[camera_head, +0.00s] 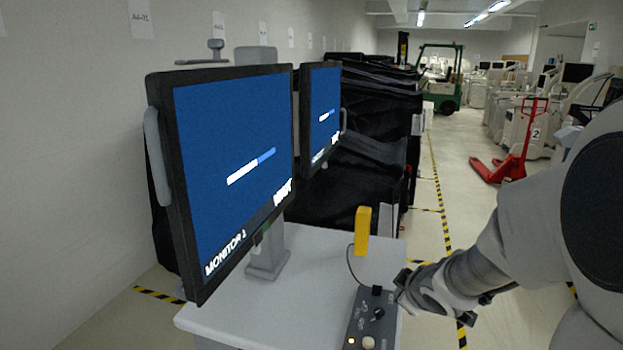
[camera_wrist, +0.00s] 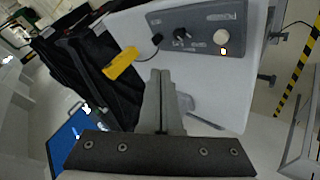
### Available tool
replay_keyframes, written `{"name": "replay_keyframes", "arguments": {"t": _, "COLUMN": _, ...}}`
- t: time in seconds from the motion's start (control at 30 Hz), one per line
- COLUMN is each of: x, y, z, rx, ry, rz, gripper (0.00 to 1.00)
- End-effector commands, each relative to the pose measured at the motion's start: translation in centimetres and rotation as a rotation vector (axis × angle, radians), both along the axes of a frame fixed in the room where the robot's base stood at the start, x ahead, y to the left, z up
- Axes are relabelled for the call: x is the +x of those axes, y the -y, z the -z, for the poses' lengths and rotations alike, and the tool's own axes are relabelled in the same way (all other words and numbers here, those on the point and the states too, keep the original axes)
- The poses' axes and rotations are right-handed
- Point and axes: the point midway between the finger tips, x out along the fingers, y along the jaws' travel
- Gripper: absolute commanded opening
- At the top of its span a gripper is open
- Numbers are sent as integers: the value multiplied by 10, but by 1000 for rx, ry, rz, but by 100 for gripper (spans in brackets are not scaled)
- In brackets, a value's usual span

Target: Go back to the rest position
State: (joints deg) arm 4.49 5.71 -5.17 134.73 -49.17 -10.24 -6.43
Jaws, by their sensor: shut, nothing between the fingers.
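My gripper (camera_wrist: 160,100) is shut with nothing between its fingers. In the wrist view its fingertips point toward the grey control box (camera_wrist: 195,32), which has a black knob, a pale round knob and a lit amber light. In the head view my arm comes in from the right, and the gripper end is beside the control box (camera_head: 371,318), at the right edge of the white cart top (camera_head: 290,300). Whether the gripper touches the box cannot be told; the fingertips are hard to make out in the head view.
A monitor (camera_head: 225,150) with a blue screen stands on the cart, and a second monitor (camera_head: 322,115) is behind it. A yellow piece (camera_head: 362,231) on a cable stands near the box. Black covered carts (camera_head: 370,140) and a red pallet jack (camera_head: 515,150) are beyond. The floor aisle is clear.

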Motion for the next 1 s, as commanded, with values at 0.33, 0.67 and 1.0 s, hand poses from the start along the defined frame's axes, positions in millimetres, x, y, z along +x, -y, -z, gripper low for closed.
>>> {"name": "replay_keyframes", "arguments": {"t": 0.33, "x": -90, "y": 16, "z": -79, "rx": 152, "ry": -45, "rz": 427, "gripper": 0}}
{"name": "replay_keyframes", "arguments": {"t": 0.67, "x": -201, "y": -24, "z": -100, "rx": 411, "ry": -209, "rz": 648, "gripper": 0}}
{"name": "replay_keyframes", "arguments": {"t": 1.0, "x": -247, "y": -50, "z": -101, "rx": 518, "ry": -308, "rz": 684, "gripper": 0}}
